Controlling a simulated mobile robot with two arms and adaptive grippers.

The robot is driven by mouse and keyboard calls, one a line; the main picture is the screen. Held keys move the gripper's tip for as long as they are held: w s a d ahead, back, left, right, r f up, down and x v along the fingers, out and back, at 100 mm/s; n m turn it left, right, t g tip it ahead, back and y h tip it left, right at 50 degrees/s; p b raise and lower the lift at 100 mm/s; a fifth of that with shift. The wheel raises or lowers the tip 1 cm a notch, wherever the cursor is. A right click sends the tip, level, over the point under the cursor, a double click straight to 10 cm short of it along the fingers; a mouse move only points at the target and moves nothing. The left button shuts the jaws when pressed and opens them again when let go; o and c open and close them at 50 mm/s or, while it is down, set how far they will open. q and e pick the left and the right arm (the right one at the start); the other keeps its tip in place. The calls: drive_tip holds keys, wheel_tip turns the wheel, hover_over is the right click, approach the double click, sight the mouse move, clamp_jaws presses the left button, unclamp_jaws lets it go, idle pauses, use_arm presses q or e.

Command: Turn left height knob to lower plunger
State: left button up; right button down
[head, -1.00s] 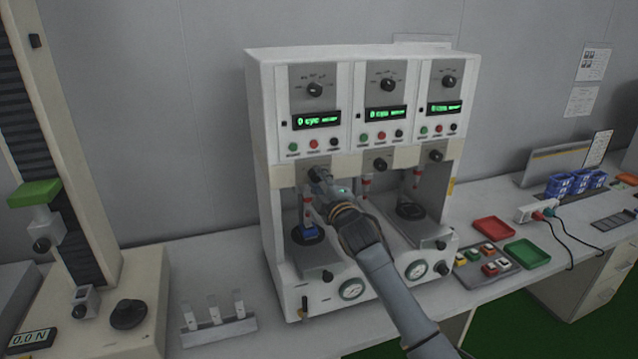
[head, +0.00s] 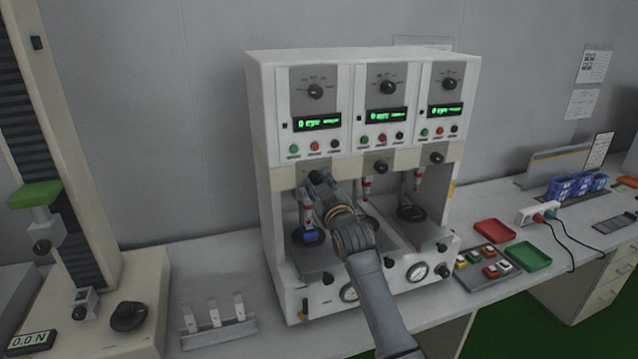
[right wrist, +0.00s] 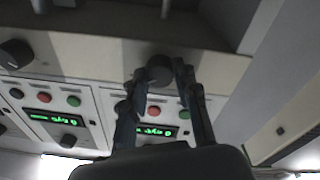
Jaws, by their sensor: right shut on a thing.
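The three-station tester (head: 262,110) is a white machine with a dark height knob under each display panel. The left height knob (head: 315,178) shows partly behind my right gripper (head: 318,190). In the right wrist view, the knob (right wrist: 160,69) sits between the two fingertips of the right gripper (right wrist: 158,84), which is shut on it. The left plunger (head: 303,207) hangs below, above a small blue block (head: 311,236) on a dark round plate. Whether it touches the block I cannot tell. My left gripper is not in view.
The middle knob (head: 380,167) and right knob (head: 436,158) are close by on the right. A tall test stand (head: 60,130) and a rack with white pieces (head: 215,330) stand left. Red (head: 494,231) and green (head: 527,256) trays lie right.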

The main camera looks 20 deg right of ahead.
drive_tip(key=shift+f+m, duration=0.15)
drive_tip(key=shift+m, duration=0.45)
drive_tip(key=c, duration=1)
unclamp_jaws()
drive_tip(key=s, duration=1.2)
drive_tip(key=shift+f, duration=0.3)
